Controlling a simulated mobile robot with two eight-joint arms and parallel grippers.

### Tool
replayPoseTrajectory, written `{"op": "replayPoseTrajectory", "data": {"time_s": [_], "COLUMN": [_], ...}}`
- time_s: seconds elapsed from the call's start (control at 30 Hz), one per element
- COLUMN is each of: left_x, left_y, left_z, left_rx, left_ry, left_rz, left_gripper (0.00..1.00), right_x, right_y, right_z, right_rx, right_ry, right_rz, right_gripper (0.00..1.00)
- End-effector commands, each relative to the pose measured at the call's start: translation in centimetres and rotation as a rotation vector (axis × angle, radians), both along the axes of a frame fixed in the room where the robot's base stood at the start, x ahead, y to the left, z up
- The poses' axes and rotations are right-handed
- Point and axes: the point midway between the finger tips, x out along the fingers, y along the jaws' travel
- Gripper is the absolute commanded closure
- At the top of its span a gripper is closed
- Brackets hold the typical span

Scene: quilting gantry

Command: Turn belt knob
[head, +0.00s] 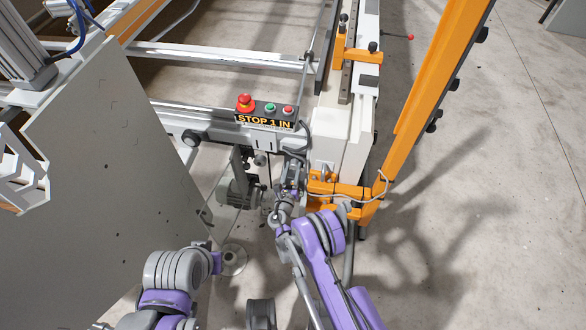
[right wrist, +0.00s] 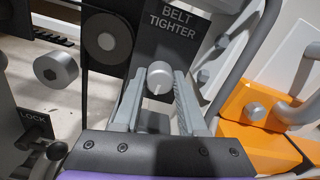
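The belt knob (right wrist: 159,80) is a short grey cylinder with a pale line on its face. It sits on a dark plate (right wrist: 181,45) marked "BELT TIGHTER". In the right wrist view my right gripper (right wrist: 159,84) has its two fingers apart, one on each side of the knob, with a narrow gap showing on both sides. In the head view the right gripper (head: 291,188) is at the machine's near corner, and the knob cannot be made out there. Part of my left arm shows at the bottom of the head view; its gripper does not.
A second grey knob (right wrist: 56,69) and a "LOCK" plate (right wrist: 32,121) are left. Floor at right is clear.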

Motion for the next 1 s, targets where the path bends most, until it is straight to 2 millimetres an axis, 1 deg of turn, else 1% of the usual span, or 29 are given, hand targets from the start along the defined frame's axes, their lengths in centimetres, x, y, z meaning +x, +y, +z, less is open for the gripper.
{"op": "replayPoseTrajectory", "data": {"time_s": [0.03,0.13,0.17,0.37,0.57,0.77,1.0], "left_x": [0.0,0.0,0.0,0.0,0.0,0.1,0.2], "left_y": [0.0,0.0,0.0,0.0,0.0,0.0,0.0], "left_z": [0.0,0.0,0.0,-0.1,-0.5,-1.5,-3.0], "left_rx": [0.0,0.0,0.0,0.0,0.0,0.0,0.0], "left_ry": [0.0,0.0,0.0,0.0,0.002,0.005,0.011], "left_rz": [0.0,0.0,0.0,0.0,0.0,0.0,0.0], "left_gripper": [1.0,1.0,1.0,1.0,1.0,1.0,1.0], "right_x": [0.0,0.0,0.0,0.0,0.0,0.0,0.0], "right_y": [0.0,0.0,0.0,0.0,0.0,0.0,-0.1], "right_z": [0.0,0.0,0.0,0.0,-0.1,-0.2,-0.2], "right_rx": [0.0,0.0,0.0,0.005,0.053,0.173,0.386], "right_ry": [0.0,0.0,0.0,-0.001,-0.011,-0.034,-0.076], "right_rz": [0.0,0.0,0.0,0.0,0.0,0.0,0.0], "right_gripper": [0.81,0.99,1.0,1.0,1.0,1.0,1.0]}}
